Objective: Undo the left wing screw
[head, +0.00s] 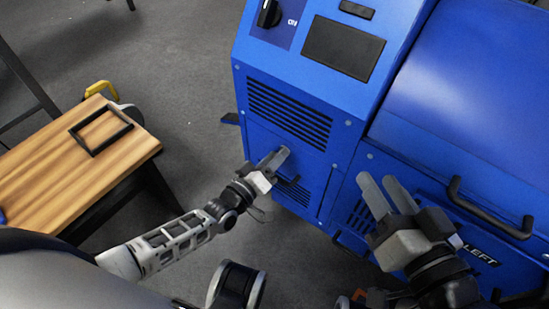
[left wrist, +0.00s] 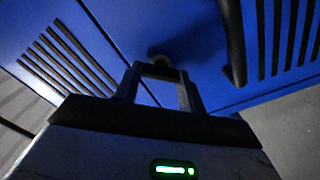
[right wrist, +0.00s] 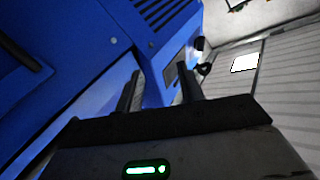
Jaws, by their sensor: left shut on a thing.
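The blue dynamometer cabinet (head: 305,145) has a lower panel below its upper vent. My left gripper (head: 281,158) reaches this panel, with its fingers against the blue face. In the left wrist view, a small dark round part, which looks like the left wing screw (left wrist: 158,61), shows at the tips of my left gripper (left wrist: 158,82). The gripper is shut on it; the screw is mostly hidden in the head view. My right gripper (head: 386,186) is open and empty, in front of the cabinet near the lower right door.
A dark handle (head: 490,210) and a "LEFT" label (head: 478,250) are on the cabinet's right part. A wooden table (head: 60,165) with a black frame (head: 101,130) stands at the left. Grey floor lies between table and cabinet.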

